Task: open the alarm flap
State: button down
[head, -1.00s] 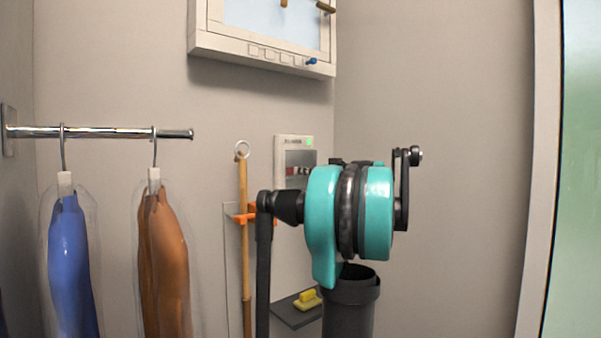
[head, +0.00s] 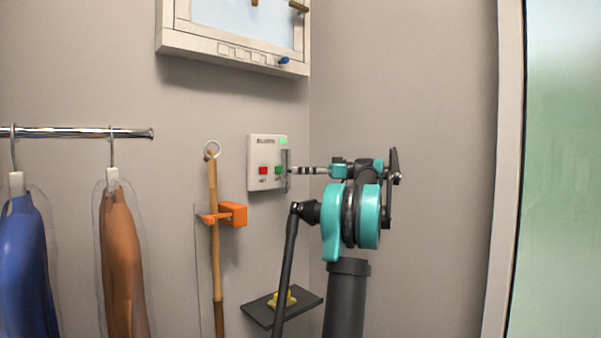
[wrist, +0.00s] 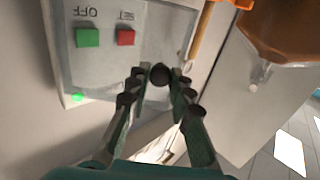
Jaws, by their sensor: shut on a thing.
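The alarm box (head: 256,148) is a pale wall unit with a green light, a red button (head: 263,170) and a green button (head: 278,171). Its grey see-through flap (head: 287,160) appears as a narrow strip at the box's right side, seen nearly edge-on and standing out from the face. My gripper (head: 293,170) reaches it from the right. In the wrist view, my gripper (wrist: 159,78) is shut on a dark round knob (wrist: 160,74). The green button (wrist: 88,37) and red button (wrist: 125,37) show beyond it. How the knob joins the flap is hard to see.
An orange holder (head: 232,214) with a wooden pole (head: 214,250) is left of and below the box. A small dark shelf (head: 312,299) with a yellow object (head: 280,298) is below. A wall cabinet (head: 225,45) hangs above. Bare wall lies to the right.

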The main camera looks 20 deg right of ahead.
jog(key=shift+d, duration=0.1)
dwell(0.3)
jog(key=c, duration=1.4)
grip_release()
jog(key=shift+o, duration=0.2)
jog(key=shift+r, duration=0.1)
notch_tip(320, 180, up, 10)
